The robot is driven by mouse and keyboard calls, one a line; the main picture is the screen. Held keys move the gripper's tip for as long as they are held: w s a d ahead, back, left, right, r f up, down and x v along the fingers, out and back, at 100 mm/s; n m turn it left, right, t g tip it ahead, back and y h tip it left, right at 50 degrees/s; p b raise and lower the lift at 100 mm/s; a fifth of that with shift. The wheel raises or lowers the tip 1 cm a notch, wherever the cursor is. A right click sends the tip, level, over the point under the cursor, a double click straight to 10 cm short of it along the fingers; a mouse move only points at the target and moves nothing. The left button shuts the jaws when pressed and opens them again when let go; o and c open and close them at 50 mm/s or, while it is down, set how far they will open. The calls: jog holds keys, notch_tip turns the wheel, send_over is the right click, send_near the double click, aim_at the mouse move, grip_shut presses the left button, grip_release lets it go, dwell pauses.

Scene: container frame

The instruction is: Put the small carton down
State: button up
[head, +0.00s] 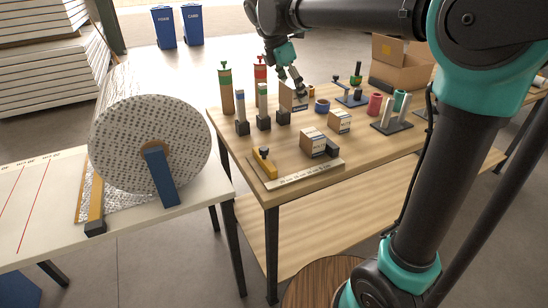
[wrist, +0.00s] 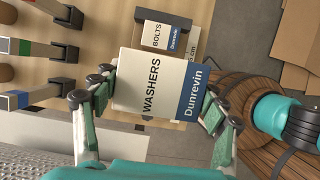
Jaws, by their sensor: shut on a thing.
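A small white carton (wrist: 150,84) marked WASHERS, with a blue Dunrevin band, fills the middle of the wrist view. My gripper (wrist: 158,92) is shut on it, with a finger on either side. In the head view my gripper (head: 290,80) is over the far part of the wooden workbench (head: 240,150), and the held carton (head: 289,99) shows as a tan face below the fingers. I cannot tell whether its underside touches the bench. A smaller-looking carton marked BOLTS (wrist: 163,36) lies beyond it in the wrist view.
Two cartons (head: 314,141) (head: 340,121) stand on the bench near a ruler strip (head: 300,173). Upright colour-banded tools (head: 226,90) stand at left, a blue ring (head: 322,105) and pegged stands (head: 391,122) at right. An open cardboard box (head: 400,65) is behind.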

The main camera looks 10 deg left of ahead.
notch_tip(320, 180, down, 20)
jog(key=shift+a+r, duration=0.1)
jog(key=shift+r, duration=0.05)
dwell(0.4)
jog(key=o, duration=1.4)
jog(key=shift+o, duration=0.2)
